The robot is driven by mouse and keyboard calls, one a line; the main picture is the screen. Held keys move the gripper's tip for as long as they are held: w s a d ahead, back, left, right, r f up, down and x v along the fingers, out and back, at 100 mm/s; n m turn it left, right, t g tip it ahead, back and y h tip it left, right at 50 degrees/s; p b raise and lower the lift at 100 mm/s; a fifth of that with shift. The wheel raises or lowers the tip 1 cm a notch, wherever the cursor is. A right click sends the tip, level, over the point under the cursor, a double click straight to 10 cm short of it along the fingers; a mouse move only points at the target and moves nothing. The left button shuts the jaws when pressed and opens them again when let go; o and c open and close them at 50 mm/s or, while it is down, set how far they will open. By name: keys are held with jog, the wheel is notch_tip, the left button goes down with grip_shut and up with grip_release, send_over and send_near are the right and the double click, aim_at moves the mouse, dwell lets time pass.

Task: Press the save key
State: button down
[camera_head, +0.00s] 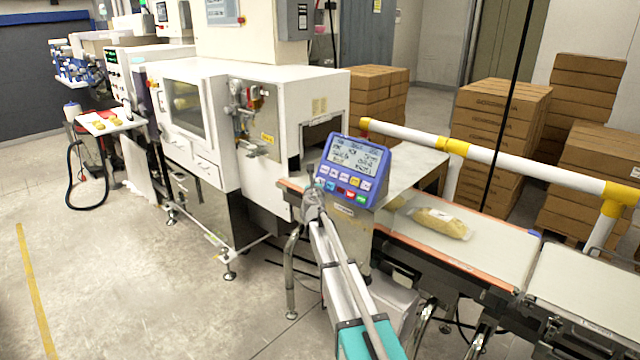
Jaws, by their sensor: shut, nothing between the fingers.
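A blue-framed control panel (375,168) stands tilted above the belt in the middle of the view. The key labels are too small to read, so I cannot tell which is the save key. My gripper (317,188) is shut and empty at the panel's lower left corner. It overlaps that corner and may hide a key there. I cannot tell whether it touches the panel.
A filled bag (441,223) lies on the conveyor belt (506,246) right of the panel. A white and yellow rail (500,160) runs behind the belt. A white machine (270,175) stands to the left. Cardboard boxes (500,110) are stacked behind.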

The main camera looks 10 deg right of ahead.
jog(key=shift+w+d+f+b, duration=0.3)
jog(key=shift+w+d, duration=0.15)
jog(key=shift+d, duration=0.15)
dwell(1.1)
jog(key=shift+s, duration=0.1)
jog(key=shift+s+a+r+p, duration=0.35)
jog(key=shift+a+p, duration=0.05)
jog(key=shift+a, duration=0.2)
jog(key=shift+s+a+r, duration=0.1)
dwell(0.5)
jog(key=shift+s+a+r+p, duration=0.35)
jog(key=shift+s+a, duration=0.05)
jog(key=shift+a, duration=0.2)
jog(key=shift+s+a+r+p, duration=0.35)
jog(key=shift+s+a+p, duration=0.1)
jog(key=shift+a, duration=0.1)
jog(key=shift+s+a+r+p, duration=0.3)
jog(key=shift+s+a+r, duration=0.1)
jog(key=shift+a, duration=0.2)
jog(key=s+a+r+p, duration=0.1)
jog(key=s+a, duration=0.1)
jog(key=a, duration=0.1)
jog(key=s+a+r+p, duration=0.1)
jog(key=shift+a+r+p, duration=0.15)
jog(key=shift+r+p, duration=0.15)
jog(key=shift+p, duration=0.05)
jog(key=shift+s, duration=0.1)
